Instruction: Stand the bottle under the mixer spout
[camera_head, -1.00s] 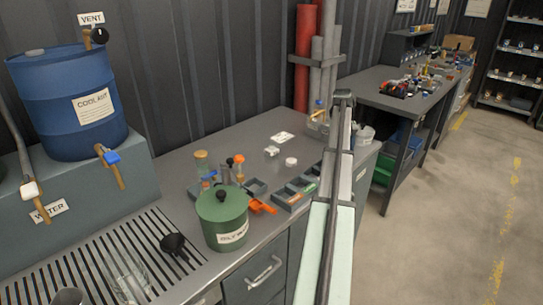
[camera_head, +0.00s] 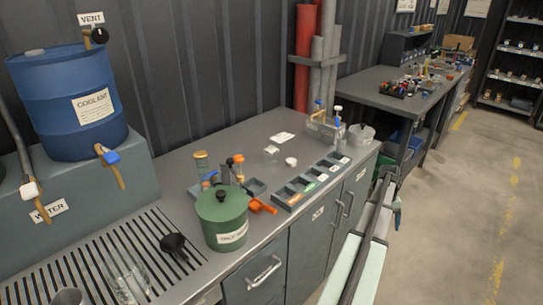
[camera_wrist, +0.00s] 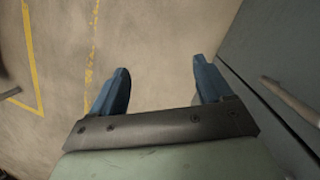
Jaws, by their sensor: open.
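My gripper (camera_wrist: 160,85) is open and empty, its two blue fingers apart over bare floor in the wrist view. In the head view my gripper (camera_head: 394,201) hangs beside the bench's right front, and its fingers are small there. Small bottle-like containers (camera_head: 238,160) with orange or dark tops stand behind the green can; I cannot tell which is the task's bottle. A clear vessel (camera_head: 130,278) stands on the slatted drain at lower left. A clear box with brass and blue-topped fittings (camera_head: 322,122) sits at the bench's back right; whether it is the mixer is unclear.
The green lidded can (camera_head: 224,220) and an orange scoop (camera_head: 262,206) stand near the bench front. A compartment tray (camera_head: 300,187) lies along the front edge. The blue coolant drum (camera_head: 68,100) has a tap (camera_head: 110,157). The floor (camera_head: 455,220) at right is clear.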

